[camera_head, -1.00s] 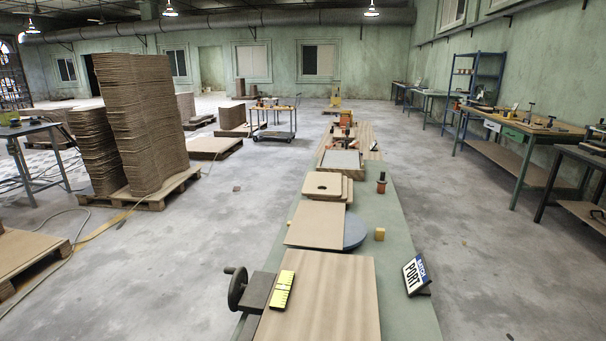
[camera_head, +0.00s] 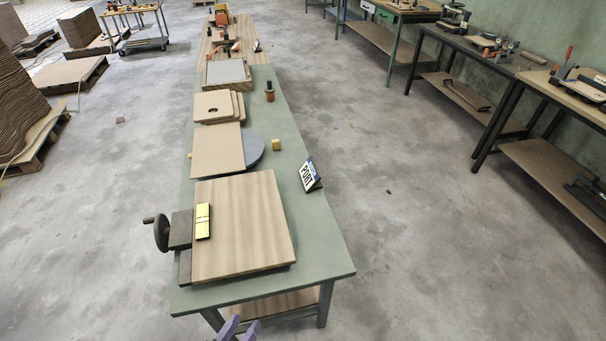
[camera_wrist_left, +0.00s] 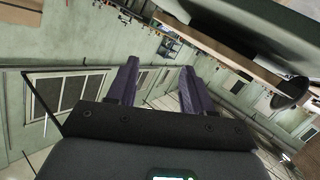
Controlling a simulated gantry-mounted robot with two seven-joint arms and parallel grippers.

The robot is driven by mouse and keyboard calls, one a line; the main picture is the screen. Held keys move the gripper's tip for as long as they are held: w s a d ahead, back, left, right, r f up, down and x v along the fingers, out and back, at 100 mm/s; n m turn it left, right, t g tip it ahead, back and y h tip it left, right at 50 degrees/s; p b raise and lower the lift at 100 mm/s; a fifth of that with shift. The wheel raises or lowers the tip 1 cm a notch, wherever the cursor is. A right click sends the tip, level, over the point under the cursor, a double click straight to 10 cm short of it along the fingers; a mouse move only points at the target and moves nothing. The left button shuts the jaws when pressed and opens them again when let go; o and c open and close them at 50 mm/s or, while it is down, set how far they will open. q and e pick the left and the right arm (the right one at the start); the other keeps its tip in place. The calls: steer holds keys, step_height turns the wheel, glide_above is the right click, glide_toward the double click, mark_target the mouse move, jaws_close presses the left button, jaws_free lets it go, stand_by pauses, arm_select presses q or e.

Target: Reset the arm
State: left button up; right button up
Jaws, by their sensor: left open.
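My left gripper (camera_head: 239,328) shows at the bottom edge of the head view as two purple fingertips, just in front of the near end of the long green workbench (camera_head: 325,262). It is apart from the bench and holds nothing. In the left wrist view its two purple fingers (camera_wrist_left: 157,88) are spread with a gap between them, and the room shows tilted behind. The bench's underside and dark hand wheel (camera_wrist_left: 291,93) are at the upper right there. My right gripper is in neither view.
Side tables (camera_head: 470,90) stand at right. The floor right of the bench is clear.

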arm_select(q)
steer(key=s+a+f+m+g+y, duration=0.1)
steer(key=s+a+g+y, duration=0.25)
steer(key=s+g, duration=0.25)
steer(key=s+a+f+g+y, duration=0.2)
steer(key=s+a+g, duration=0.25)
steer(key=s, duration=0.25)
step_height(320, 180, up, 38)
steer(key=d+p, duration=0.1)
steer(key=p, duration=3.7)
steer(key=shift+w, duration=0.35)
